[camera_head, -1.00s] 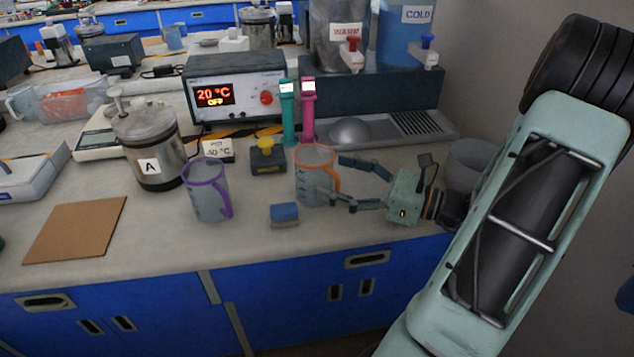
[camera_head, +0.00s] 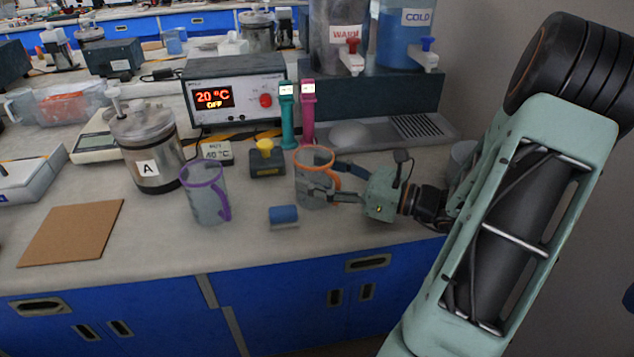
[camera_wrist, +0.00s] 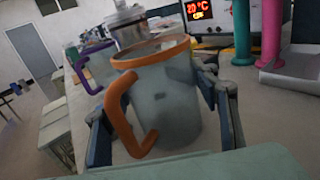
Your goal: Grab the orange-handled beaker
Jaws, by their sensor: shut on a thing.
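The orange-handled beaker (camera_head: 315,187) stands upright on the bench near its front edge, a clear grey cup with an orange rim and handle. It fills the middle of the wrist view (camera_wrist: 168,105), with its orange handle towards the camera. My gripper (camera_head: 322,182) reaches in from the right, with one finger on the far side and one on the near side of the beaker. It is shut on the beaker's body; the fingers also show either side of it in the wrist view (camera_wrist: 165,112). The beaker's base is partly hidden.
A purple-handled beaker (camera_head: 206,192) stands to the left. A blue block (camera_head: 283,214) lies in front, and a dark box with a yellow knob (camera_head: 267,158) behind. Green (camera_head: 288,115) and pink (camera_head: 308,112) stands are behind. Jar A (camera_head: 150,150) is further left.

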